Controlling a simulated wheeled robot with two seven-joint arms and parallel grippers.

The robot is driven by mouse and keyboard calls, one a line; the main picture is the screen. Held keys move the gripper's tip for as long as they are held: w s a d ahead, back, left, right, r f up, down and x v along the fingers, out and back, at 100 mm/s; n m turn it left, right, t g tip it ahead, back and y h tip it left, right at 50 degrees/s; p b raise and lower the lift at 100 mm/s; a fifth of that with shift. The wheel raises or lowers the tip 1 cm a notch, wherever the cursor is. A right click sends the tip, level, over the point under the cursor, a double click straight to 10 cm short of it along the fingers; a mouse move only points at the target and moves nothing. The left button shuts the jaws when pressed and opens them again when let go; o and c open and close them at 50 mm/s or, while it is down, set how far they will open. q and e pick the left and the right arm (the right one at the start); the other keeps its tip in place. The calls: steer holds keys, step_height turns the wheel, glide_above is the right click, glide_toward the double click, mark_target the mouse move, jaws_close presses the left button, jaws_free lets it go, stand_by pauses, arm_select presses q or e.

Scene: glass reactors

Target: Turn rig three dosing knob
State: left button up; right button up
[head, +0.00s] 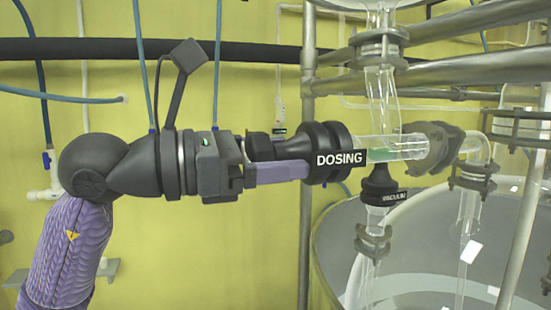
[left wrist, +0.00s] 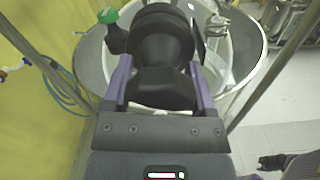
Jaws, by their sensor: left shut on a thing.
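The black dosing knob (head: 322,137), with a white-on-black DOSING label, sits on the left end of a horizontal glass tube (head: 405,146) in the head view. My left gripper (head: 300,160) comes in level from the left and is shut on this knob. In the left wrist view the two purple fingers of the left gripper (left wrist: 160,78) lie on either side of the black knob (left wrist: 162,45). The knob hides part of the fingertips in the head view.
A smaller black vacuum knob (head: 379,184) is just below the tube. Metal rails (head: 440,68) and a vertical post (head: 307,130) frame the glassware. A large round vessel (head: 326,245) stands below. A yellow wall with blue hoses is behind.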

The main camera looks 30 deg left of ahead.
arm_select(q)
steer(key=m+b, duration=0.1)
steer(key=m, duration=0.2)
steer(key=shift+m, duration=0.3)
steer(key=m, duration=0.4)
steer(key=shift+m+b, duration=0.3)
steer(key=m, duration=0.4)
steer(key=shift+r, duration=0.1)
steer(key=shift+m+b, duration=0.4)
steer(key=shift+m, duration=1.3)
steer(key=o, duration=1.2)
steer(key=shift+c, duration=0.2)
steer(key=shift+a, duration=0.1)
